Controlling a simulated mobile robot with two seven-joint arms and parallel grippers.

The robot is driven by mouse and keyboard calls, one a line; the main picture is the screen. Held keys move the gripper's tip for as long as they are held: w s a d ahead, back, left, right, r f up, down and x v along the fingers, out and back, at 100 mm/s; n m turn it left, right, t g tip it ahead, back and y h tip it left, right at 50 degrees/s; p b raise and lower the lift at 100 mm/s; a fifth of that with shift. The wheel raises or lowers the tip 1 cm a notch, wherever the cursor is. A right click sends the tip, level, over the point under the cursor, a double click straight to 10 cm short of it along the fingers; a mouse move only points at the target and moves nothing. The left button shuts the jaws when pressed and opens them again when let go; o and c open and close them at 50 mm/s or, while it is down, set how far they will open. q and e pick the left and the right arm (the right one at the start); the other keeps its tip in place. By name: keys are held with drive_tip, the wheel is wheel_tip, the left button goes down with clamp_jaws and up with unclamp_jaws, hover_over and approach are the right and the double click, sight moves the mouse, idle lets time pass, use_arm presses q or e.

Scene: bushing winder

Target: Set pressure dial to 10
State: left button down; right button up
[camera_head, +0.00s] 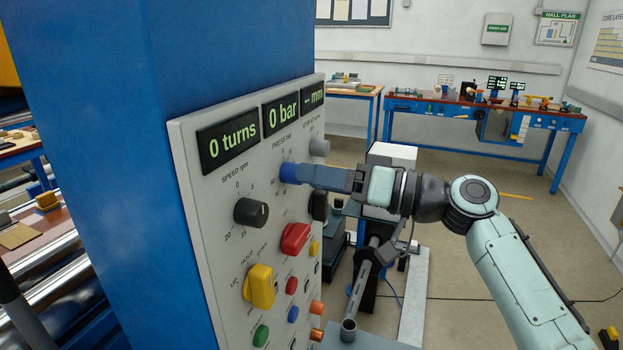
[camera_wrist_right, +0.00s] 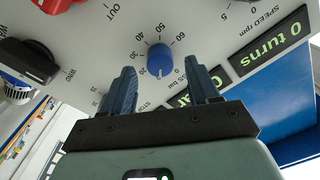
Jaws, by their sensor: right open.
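The pressure dial is a round blue knob (camera_head: 289,172) under the PRESS bar label on the grey control panel (camera_head: 200,200). It also shows in the right wrist view (camera_wrist_right: 160,58), with a printed scale around it and a pale mark on its lower edge. The pressure display (camera_head: 284,110) reads 0 bar. My right gripper (camera_head: 308,176) is at the knob. In the right wrist view its two blue fingers (camera_wrist_right: 160,78) are apart, one on each side of the knob; I cannot tell whether either touches it. My left gripper is not in view.
A black speed knob (camera_head: 251,212), a red knob (camera_head: 295,238) and a yellow knob (camera_head: 259,287) sit close by on the panel, with several small buttons below. A blue column (camera_head: 130,120) stands left of the panel.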

drive_tip(key=b+v, duration=0.2)
drive_tip(key=v, duration=0.9)
drive_tip(key=shift+s+d, duration=0.15)
drive_tip(key=shift+d, duration=0.1)
